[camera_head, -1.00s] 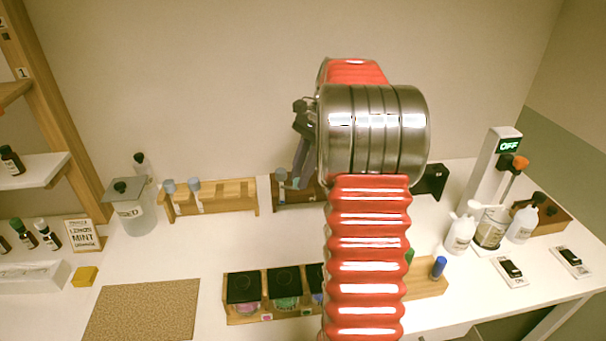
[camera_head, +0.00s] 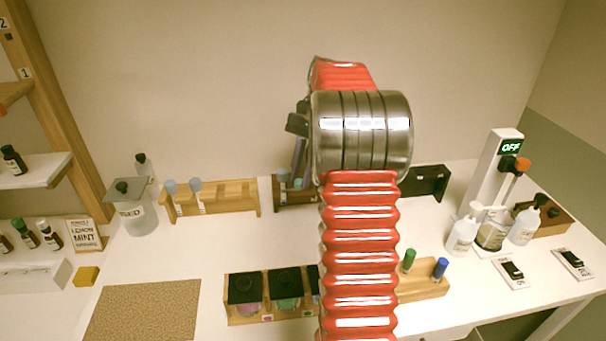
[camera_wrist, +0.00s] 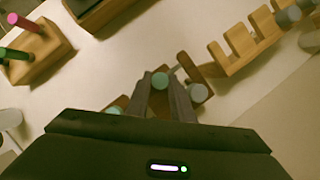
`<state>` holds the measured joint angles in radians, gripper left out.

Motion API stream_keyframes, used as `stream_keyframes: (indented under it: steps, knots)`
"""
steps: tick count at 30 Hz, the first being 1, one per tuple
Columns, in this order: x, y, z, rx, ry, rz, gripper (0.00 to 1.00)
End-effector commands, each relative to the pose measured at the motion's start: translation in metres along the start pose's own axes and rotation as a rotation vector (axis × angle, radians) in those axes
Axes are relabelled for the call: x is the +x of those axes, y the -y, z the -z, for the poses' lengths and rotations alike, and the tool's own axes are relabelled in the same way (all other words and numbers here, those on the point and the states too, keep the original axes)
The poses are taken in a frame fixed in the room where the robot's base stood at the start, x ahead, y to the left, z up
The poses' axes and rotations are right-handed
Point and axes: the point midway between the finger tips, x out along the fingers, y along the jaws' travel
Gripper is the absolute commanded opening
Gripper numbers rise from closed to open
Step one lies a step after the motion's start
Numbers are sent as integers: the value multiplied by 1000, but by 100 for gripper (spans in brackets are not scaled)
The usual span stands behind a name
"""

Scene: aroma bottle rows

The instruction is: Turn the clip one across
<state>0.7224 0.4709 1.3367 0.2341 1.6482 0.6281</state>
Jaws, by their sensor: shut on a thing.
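In the wrist view, my gripper (camera_wrist: 160,84) is shut on a slim piece with a round grey-green top (camera_wrist: 160,79), which shows between the two fingertips. A second round-topped piece (camera_wrist: 198,92) stands just right of the fingers, and a third (camera_wrist: 113,110) shows at the left, partly hidden by my gripper body. They are by a dark brown wooden rack (camera_wrist: 187,66). In the head view this rack (camera_head: 290,198) stands at the back of the table, largely hidden behind my arm, and my fingers cannot be made out clearly. I cannot tell which part is the clip.
A light wooden rack (camera_head: 235,196) with grey-blue-topped pieces stands left of the dark rack. A black holder (camera_head: 428,184) is at its right. Black-lidded jars (camera_head: 285,285) and a pen block (camera_head: 425,288) stand in front. A cork mat (camera_head: 145,310) lies front left.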

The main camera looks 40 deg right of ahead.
Motion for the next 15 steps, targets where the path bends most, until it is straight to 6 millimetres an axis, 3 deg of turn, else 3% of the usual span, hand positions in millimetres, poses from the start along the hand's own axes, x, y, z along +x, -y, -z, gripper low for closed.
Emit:
stream_keyframes:
  steps: [9, 15]
  knots:
    - [1, -1, -1, 1, 6, -5, 40]
    - [1, -1, 0, 2, 4, -3, 40]
